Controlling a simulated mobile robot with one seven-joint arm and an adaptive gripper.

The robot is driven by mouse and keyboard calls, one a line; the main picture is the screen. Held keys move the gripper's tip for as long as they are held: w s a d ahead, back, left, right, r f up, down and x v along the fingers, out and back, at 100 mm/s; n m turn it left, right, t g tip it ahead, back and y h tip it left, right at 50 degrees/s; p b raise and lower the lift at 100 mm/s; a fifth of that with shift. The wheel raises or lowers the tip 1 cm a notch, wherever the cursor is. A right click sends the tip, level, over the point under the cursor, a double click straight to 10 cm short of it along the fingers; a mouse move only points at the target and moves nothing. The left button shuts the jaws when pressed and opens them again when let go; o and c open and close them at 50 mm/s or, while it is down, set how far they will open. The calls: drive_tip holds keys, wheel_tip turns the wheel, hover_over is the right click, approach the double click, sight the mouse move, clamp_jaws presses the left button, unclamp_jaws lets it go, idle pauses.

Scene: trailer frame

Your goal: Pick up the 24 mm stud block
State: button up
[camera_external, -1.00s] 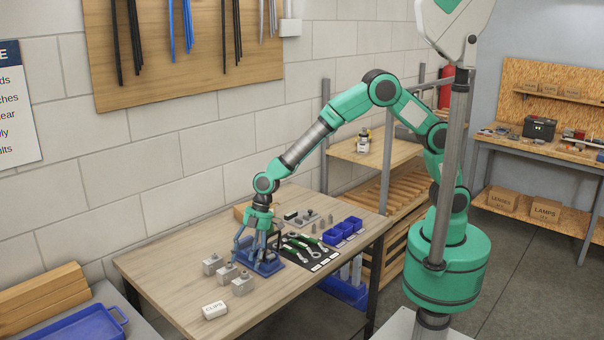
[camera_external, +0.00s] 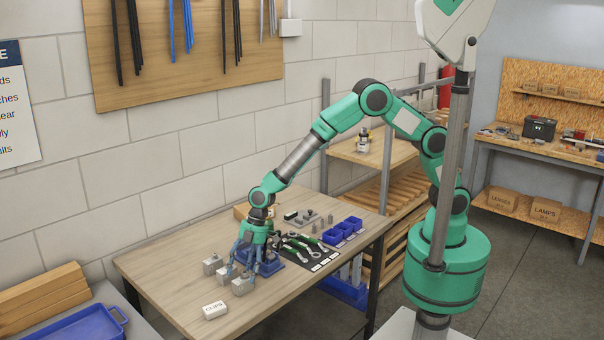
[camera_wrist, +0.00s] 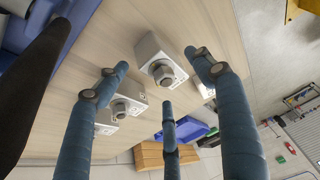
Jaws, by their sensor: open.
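Three grey stud blocks stand in a row on the workbench: a left one (camera_external: 212,264), a middle one (camera_external: 224,275) partly hidden by my fingers, and a right one (camera_external: 242,286). Their size marks are too small to read, so I cannot tell which is the 24 mm one. In the wrist view, one block (camera_wrist: 152,50) with a round stud is nearest, between two of my fingers, with another (camera_wrist: 130,102) further off beside a finger. My three-fingered gripper (camera_external: 240,269) is open and empty, just above the blocks. It also shows in the wrist view (camera_wrist: 160,78).
A blue holder (camera_external: 270,265) stands close to the right of my gripper. A white CLIPS box (camera_external: 214,310) lies near the front edge. A dark mat with wrenches (camera_external: 304,250) and blue bins (camera_external: 342,230) are further right. The bench (camera_external: 165,275) is clear at left.

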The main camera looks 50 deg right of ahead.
sight(241, 276)
drive_tip(key=shift+x, duration=1.85)
drive_tip(key=shift+a, duration=0.1)
drive_tip(key=shift+w+r, duration=0.1)
drive_tip(key=c, duration=1.7)
drive_tip(key=shift+r+p, duration=0.5)
drive_tip(key=shift+r, duration=4.55)
